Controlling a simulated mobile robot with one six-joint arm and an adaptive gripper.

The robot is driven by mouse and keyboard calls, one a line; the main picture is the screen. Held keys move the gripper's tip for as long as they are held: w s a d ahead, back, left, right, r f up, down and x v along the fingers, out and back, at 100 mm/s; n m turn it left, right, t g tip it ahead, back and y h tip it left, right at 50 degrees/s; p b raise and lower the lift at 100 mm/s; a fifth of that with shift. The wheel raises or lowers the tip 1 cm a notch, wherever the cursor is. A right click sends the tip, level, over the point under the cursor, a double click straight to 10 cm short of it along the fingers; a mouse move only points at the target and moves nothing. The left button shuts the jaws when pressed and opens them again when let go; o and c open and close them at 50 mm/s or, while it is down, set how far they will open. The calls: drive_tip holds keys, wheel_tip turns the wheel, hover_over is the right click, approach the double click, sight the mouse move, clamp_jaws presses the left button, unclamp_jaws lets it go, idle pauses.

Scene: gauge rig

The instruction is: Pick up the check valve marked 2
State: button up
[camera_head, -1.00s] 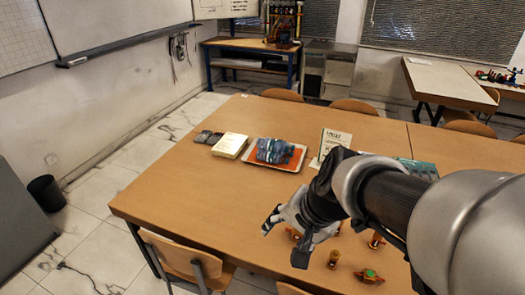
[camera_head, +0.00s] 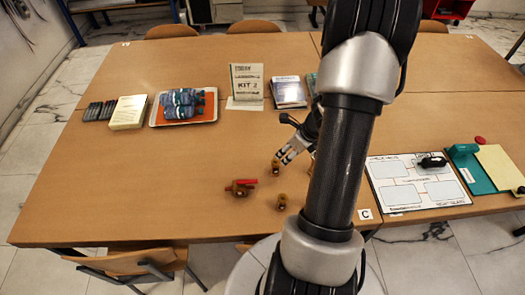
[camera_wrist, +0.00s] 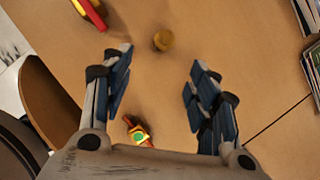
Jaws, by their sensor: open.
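In the head view, a small brass fitting (camera_head: 276,169) stands on the wooden table just below my gripper (camera_head: 285,158). A second brass fitting (camera_head: 281,202) stands nearer the front edge. A brass valve with a red handle (camera_head: 240,187) lies to the left. I can read no mark 2 on any of them. In the wrist view my gripper (camera_wrist: 160,68) is open and empty. A round brass top (camera_wrist: 163,40) shows just beyond the fingertips, between their lines. A red-handled part (camera_wrist: 92,12) is at upper left, and a fitting with a green top (camera_wrist: 138,134) lies between the fingers.
A white diagram board (camera_head: 415,203) lies to the right. My arm hides part of the table's middle. The front left table is clear.

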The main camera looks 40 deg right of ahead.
sight(279, 165)
drive_tip(key=shift+m, duration=0.4)
drive_tip(key=b+x, duration=0.1)
drive_tip(key=x, duration=0.3)
drive_tip(key=b+x, duration=0.2)
drive_tip(key=x, duration=0.2)
drive_tip(key=s+b+x, duration=0.1)
drive_tip(key=b+x, duration=0.1)
drive_tip(key=x, duration=0.2)
drive_tip(key=shift+d+f, duration=0.2)
drive_tip(key=shift+f, duration=0.05)
drive_tip(key=shift+b+x, duration=1.5)
drive_tip(key=shift+x, duration=1.5)
drive_tip(key=shift+w+d+r, duration=0.1)
drive_tip(key=shift+w+r, duration=0.05)
drive_tip(key=shift+w, duration=0.05)
drive_tip(key=c, duration=1.2)
